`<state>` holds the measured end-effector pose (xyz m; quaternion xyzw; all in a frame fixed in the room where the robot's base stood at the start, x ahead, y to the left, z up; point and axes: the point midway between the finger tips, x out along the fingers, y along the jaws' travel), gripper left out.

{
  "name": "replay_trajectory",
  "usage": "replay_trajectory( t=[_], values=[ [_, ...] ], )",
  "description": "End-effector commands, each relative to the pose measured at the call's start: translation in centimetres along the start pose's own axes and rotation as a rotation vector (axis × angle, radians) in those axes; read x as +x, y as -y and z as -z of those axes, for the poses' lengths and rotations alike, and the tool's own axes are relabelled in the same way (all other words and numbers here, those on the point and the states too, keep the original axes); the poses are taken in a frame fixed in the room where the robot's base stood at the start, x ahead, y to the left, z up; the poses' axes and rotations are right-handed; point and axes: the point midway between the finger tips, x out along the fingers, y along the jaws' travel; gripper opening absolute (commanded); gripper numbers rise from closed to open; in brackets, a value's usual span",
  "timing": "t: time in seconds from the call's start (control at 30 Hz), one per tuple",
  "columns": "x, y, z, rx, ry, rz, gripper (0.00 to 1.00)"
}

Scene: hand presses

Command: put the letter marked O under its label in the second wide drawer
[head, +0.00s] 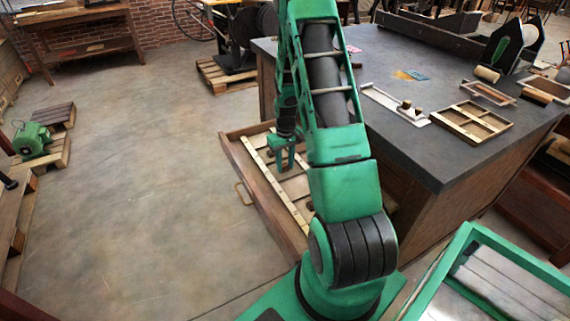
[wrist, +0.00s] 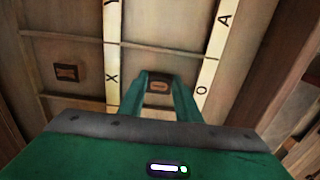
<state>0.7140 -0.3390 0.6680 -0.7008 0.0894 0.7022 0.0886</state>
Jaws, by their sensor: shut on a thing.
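The open wooden drawer (head: 234,165) sticks out from the dark-topped counter, with pale label strips and divided compartments. My gripper (head: 285,166) points down over it. In the wrist view my gripper (wrist: 158,86) is shut on a small brown letter block (wrist: 158,87); the letter on its face cannot be read. The block is between the strip marked X (wrist: 111,78) and the strip (wrist: 207,72) marked O and A. The O label (wrist: 201,91) is just right of the fingers. Whether the block touches the drawer floor is unclear.
Another brown block (wrist: 67,73) lies in a compartment left of the X strip. The counter top (head: 400,125) carries a divided wooden tray (head: 472,123) and a pale narrow tray (head: 395,104). The floor (head: 130,180) left of the drawer is clear.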

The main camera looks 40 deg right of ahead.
Motion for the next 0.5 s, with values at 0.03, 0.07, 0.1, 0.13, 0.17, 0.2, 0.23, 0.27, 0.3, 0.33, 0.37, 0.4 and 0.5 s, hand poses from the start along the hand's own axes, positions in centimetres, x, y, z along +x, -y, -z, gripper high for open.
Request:
replay_trajectory(
  t=[0.03,0.07,0.1,0.13,0.17,0.2,0.23,0.27,0.3,0.33,0.37,0.4,0.5],
  values=[
    [-0.04,-0.01,0.00,0.000,0.000,0.000,0.09],
    [-0.04,-0.01,0.00,0.000,0.000,0.000,0.09],
    [-0.04,-0.01,0.00,0.000,0.000,0.000,0.09],
    [-0.01,-0.01,-0.01,0.000,0.000,0.000,0.09],
    [0.04,-0.01,-0.01,0.000,0.000,0.000,0.09],
    [0.14,-0.01,-0.02,0.000,0.001,0.000,0.09],
    [0.22,-0.02,-0.02,0.001,0.001,0.000,0.09],
    [0.17,-0.03,-0.01,0.001,0.000,0.000,0.37],
    [0.16,-0.03,-0.01,0.001,0.000,0.000,0.47],
    [0.15,-0.03,-0.01,0.001,0.000,0.000,0.49],
    [0.15,-0.03,-0.01,0.001,0.000,0.000,0.49],
    [0.15,-0.03,-0.01,0.001,0.000,0.000,0.49],
    [0.15,-0.03,-0.02,0.001,0.000,0.000,0.49]
  ],
)
